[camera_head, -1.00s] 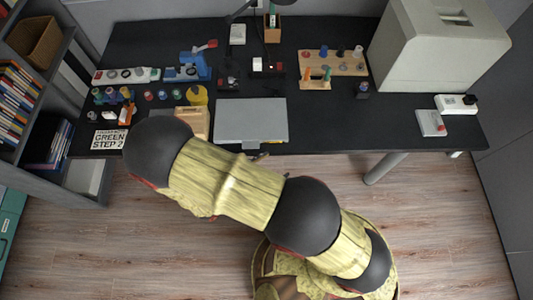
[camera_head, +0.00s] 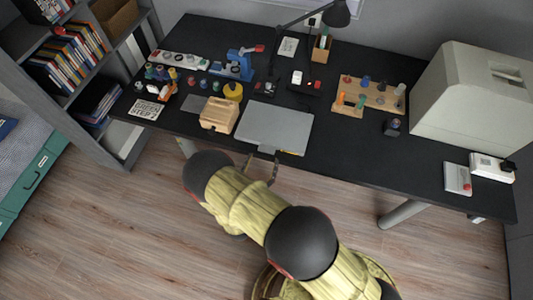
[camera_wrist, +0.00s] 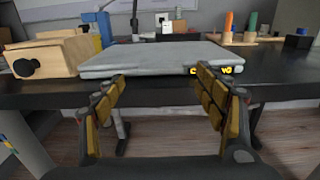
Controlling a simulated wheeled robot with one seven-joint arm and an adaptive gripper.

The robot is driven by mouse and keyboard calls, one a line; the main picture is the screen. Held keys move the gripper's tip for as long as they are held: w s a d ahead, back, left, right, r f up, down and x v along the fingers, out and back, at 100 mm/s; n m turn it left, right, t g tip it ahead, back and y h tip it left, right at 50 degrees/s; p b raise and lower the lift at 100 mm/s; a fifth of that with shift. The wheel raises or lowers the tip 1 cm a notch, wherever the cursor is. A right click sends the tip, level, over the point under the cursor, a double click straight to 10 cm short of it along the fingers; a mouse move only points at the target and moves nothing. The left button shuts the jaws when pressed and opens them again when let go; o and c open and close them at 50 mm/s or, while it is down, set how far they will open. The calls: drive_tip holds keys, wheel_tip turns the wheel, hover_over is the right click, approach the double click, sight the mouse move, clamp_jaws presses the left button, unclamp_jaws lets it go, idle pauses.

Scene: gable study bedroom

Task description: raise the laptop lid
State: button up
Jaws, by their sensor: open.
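The laptop (camera_head: 273,128) is a flat grey slab lying on the black desk near its front edge, with its lid down. In the wrist view the laptop (camera_wrist: 150,58) lies straight ahead, its front edge facing me, with a yellow-marked dark strip on the right of that edge. My gripper (camera_head: 262,168) is just off the desk's front edge, in front of the laptop. In the wrist view my gripper (camera_wrist: 160,80) is open, with two yellow-padded fingers wide apart and nothing between them. The fingers appear apart from the laptop.
A wooden box (camera_head: 219,114) with a dark knob stands close left of the laptop. A wooden rack (camera_head: 368,96) is to its right, and a black lamp (camera_head: 337,14) behind. A large pale case (camera_head: 470,100) fills the desk's right end. The floor in front is clear.

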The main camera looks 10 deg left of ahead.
sight(266, 153)
drive_tip(key=shift+w+d, duration=0.15)
drive_tip(key=shift+w, duration=2.15)
drive_tip(key=c, duration=0.3)
drive_tip(key=c, duration=1.4)
drive_tip(key=shift+r+g+p, duration=0.3)
drive_tip(key=shift+r+p, duration=0.4)
drive_tip(key=shift+r, duration=0.15)
drive_tip(key=r+g+p, duration=0.1)
drive_tip(key=r+p, duration=0.1)
drive_tip(key=w+r+g+p, duration=0.1)
drive_tip(key=r+p, duration=0.2)
drive_tip(key=r+g+p, duration=0.1)
drive_tip(key=r+p, duration=0.1)
drive_tip(key=p, duration=0.1)
drive_tip(key=shift+w+r+g, duration=0.3)
drive_tip(key=shift+w, duration=0.1)
drive_tip(key=shift+w+r+p, duration=0.2)
drive_tip(key=shift+r+p, duration=0.1)
drive_tip(key=shift+r, duration=0.05)
drive_tip(key=shift+w+r+p, duration=0.2)
drive_tip(key=shift+w+r, duration=0.15)
drive_tip(key=shift+r, duration=0.2)
drive_tip(key=shift+w+r+p, duration=0.2)
drive_tip(key=shift+w+r, duration=0.1)
drive_tip(key=shift+r, duration=0.25)
